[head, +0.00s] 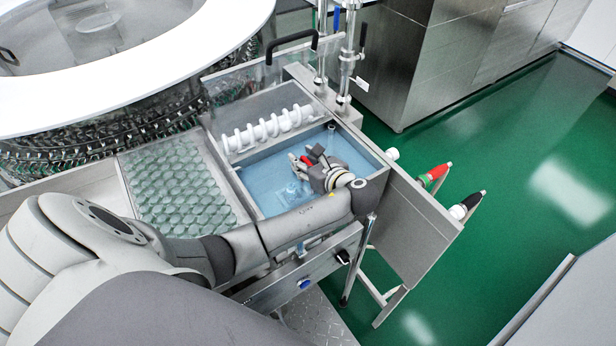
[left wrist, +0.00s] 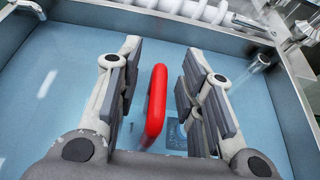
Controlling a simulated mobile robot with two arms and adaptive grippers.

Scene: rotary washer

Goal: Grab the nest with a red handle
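The red handle (left wrist: 155,104) stands between the two fingers of my left gripper (left wrist: 157,88) in the left wrist view, with a gap on both sides. In the head view the red handle (head: 306,160) shows partly behind the fingers of my left gripper (head: 308,158), which is low over the blue basin (head: 355,153). The gripper is open and does not appear to touch the handle. The nest body under the handle is mostly hidden; only a faint clear shape (left wrist: 176,135) shows on the blue surface. My right gripper is not in view.
A white screw feeder (head: 268,129) lies along the basin's back side. Clear round bottles (head: 180,190) fill the tray to the left. A red-ended rod (head: 435,173) and a black-ended rod (head: 470,202) stick out at right.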

